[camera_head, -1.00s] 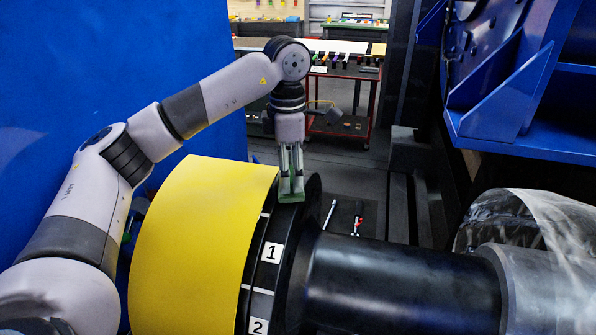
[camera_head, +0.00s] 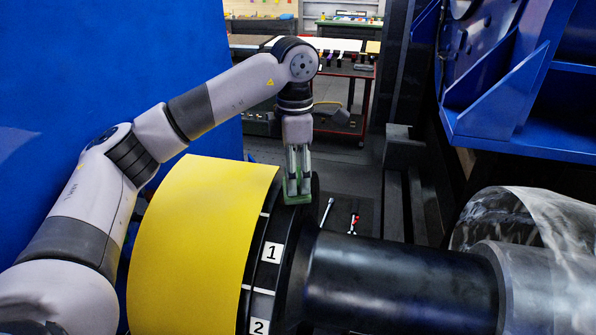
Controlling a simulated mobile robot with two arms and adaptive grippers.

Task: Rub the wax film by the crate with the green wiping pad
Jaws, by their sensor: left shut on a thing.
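My left gripper (camera_head: 298,182) points down and is shut on the green wiping pad (camera_head: 297,199). The pad is at the far upper edge of the black rotor disc (camera_head: 268,278), beyond the plate marked 1 and right of the yellow sheet. It looks close to the disc's rim; I cannot tell whether it touches. I cannot make out a wax film or a crate in the head view. My right gripper is not in view.
The yellow curved sheet (camera_head: 195,245) wraps the drum at left. A thick black shaft (camera_head: 400,285) runs right to a part under clear plastic wrap (camera_head: 555,225). A blue steel frame (camera_head: 520,90) stands upper right. Tools (camera_head: 353,220) lie behind the shaft; a red cart (camera_head: 368,105) stands farther back.

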